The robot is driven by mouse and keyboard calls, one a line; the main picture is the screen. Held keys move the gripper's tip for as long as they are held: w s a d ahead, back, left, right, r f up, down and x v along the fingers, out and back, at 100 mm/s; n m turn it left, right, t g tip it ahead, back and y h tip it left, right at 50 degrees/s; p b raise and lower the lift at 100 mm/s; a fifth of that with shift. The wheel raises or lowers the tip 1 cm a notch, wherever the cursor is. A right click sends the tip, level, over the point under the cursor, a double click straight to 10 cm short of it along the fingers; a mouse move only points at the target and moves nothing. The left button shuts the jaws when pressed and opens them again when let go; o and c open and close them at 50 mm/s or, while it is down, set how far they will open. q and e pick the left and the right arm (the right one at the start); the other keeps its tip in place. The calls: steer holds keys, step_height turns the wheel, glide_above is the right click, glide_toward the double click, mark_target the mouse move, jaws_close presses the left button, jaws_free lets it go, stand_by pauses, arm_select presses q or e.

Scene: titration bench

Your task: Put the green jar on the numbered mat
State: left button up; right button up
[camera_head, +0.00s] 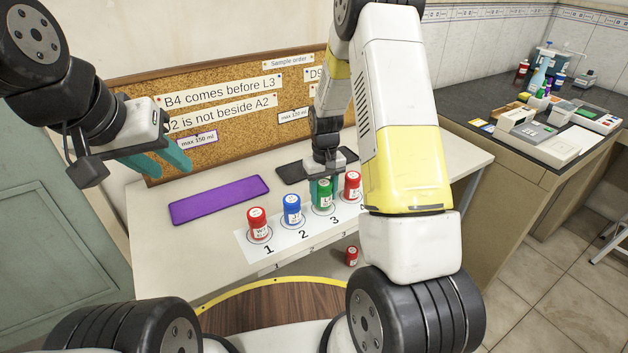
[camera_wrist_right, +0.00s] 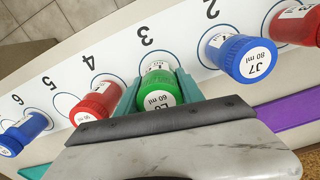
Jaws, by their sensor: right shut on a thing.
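The green jar (camera_head: 323,196) is upright at spot 3 of the white numbered mat (camera_head: 285,249). My right gripper (camera_head: 321,184) is shut on it from above. In the right wrist view the green jar (camera_wrist_right: 159,90) sits between the teal fingers, with circle 3 showing around its base. I cannot tell whether its base fully touches the mat. My left gripper (camera_head: 160,158) is open and empty, above the table's left side, in front of the cork board.
A red jar (camera_head: 258,225) is on spot 1, a blue jar (camera_head: 292,210) on 2, another red jar (camera_head: 352,186) on 4. A blue jar (camera_wrist_right: 22,132) is on 6; 5 looks empty. A purple pad (camera_head: 219,198) lies left.

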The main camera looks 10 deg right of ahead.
steer(key=shift+f, duration=0.6)
steer(key=shift+f, duration=0.15)
steer(key=o, duration=1.4)
step_height(320, 180, up, 12)
steer(key=shift+r, duration=0.1)
steer(key=s+a+r+m+t+y, duration=0.1)
steer(key=s+r+t, duration=0.5)
steer(key=s+r, duration=1.5)
steer(key=s+a+y, duration=0.1)
steer(key=s, duration=0.2)
steer(key=shift+s+m, duration=0.2)
steer(key=shift+m, duration=0.1)
